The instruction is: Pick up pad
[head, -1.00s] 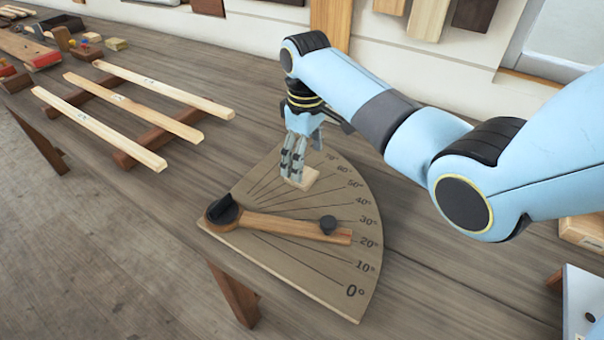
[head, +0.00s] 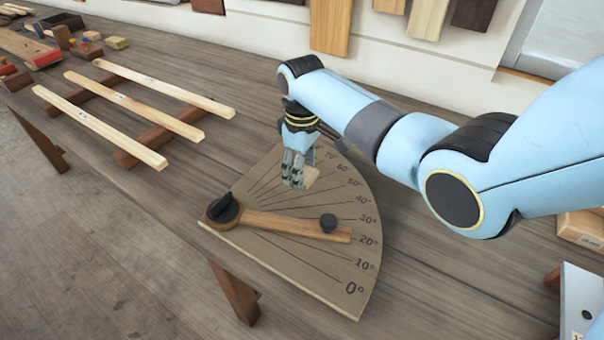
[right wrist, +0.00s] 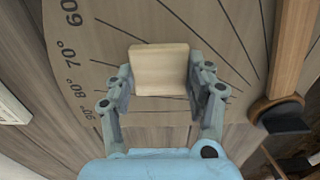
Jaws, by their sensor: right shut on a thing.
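The pad is a small pale wooden block (head: 311,178), partly hidden behind the fingers in the head view. In the right wrist view the pad (right wrist: 160,70) sits between the two fingers, which touch its left and right sides. My right gripper (head: 293,182) is shut on the pad over the upper part of the angle board; it also shows in the right wrist view (right wrist: 160,88). The pad appears slightly tilted in the head view. How far it is above the board is hard to tell. My left gripper is not in view.
The quarter-round angle board (head: 310,265) lies on the bench (head: 440,285), with a wooden pointer arm (head: 285,225) and dark knob (head: 328,223) on it. Light strips (head: 135,105) lie on dark bearers to the left. A box (head: 585,230) and a pale metal piece (head: 582,300) are at right.

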